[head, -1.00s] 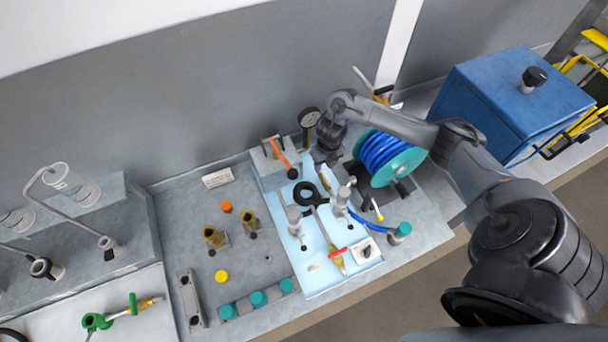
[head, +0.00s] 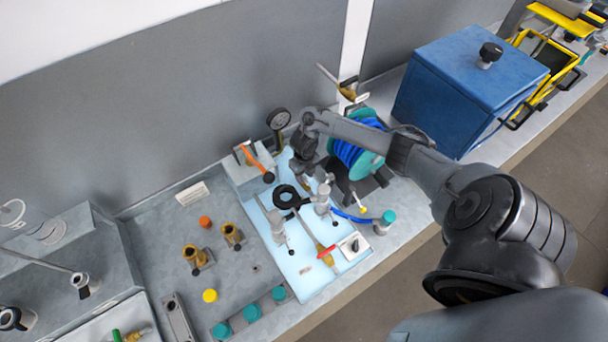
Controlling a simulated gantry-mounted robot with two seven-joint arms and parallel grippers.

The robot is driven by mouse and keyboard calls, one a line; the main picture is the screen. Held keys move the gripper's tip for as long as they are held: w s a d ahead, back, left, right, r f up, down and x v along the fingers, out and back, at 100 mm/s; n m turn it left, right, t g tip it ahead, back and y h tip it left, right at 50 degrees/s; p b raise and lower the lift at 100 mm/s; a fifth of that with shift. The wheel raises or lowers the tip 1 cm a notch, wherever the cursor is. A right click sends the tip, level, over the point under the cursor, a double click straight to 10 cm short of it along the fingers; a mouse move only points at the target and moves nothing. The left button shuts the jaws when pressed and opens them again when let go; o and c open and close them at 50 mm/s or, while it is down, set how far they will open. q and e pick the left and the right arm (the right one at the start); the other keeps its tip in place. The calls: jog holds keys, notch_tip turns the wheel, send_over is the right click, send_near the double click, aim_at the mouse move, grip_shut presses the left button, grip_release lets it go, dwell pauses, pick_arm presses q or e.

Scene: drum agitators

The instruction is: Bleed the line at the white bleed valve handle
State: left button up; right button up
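My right gripper (head: 304,178) points down at the back of the light blue panel (head: 312,282), beside a brass part that it mostly hides. Its fingers are too small and dark to show whether they are open or shut. A brass valve (head: 348,93) with a long pale lever (head: 328,74) stands behind the hose reel, apart from the gripper. Grey fittings with pale levers (head: 277,228) stand on the panel, left of and nearer than the gripper. I cannot tell which pale lever is the white bleed valve handle. My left gripper is not in view.
A pressure gauge (head: 278,119) and an orange-handled valve (head: 260,160) stand left of my gripper. The blue hose reel (head: 366,158) is close on its right. A red-handled brass valve (head: 325,253) lies in front. A blue box (head: 455,95) stands farther right.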

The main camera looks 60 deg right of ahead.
jog(key=shift+f, duration=0.15)
grip_shut()
jog(key=shift+m, duration=0.4)
jog(key=m+p, duration=0.1)
jog(key=m, duration=0.1)
jog(key=m+p, duration=0.1)
jog(key=shift+r+m, duration=0.2)
jog(key=shift+m, duration=0.2)
jog(key=m+p, duration=0.2)
jog(key=m, duration=0.2)
jog(key=m+p, duration=0.2)
jog(key=m, duration=0.3)
jog(key=m+p, duration=0.2)
jog(key=m, duration=0.2)
jog(key=shift+a, duration=0.1)
jog(key=shift+f+m, duration=0.1)
jog(key=shift+m, duration=0.2)
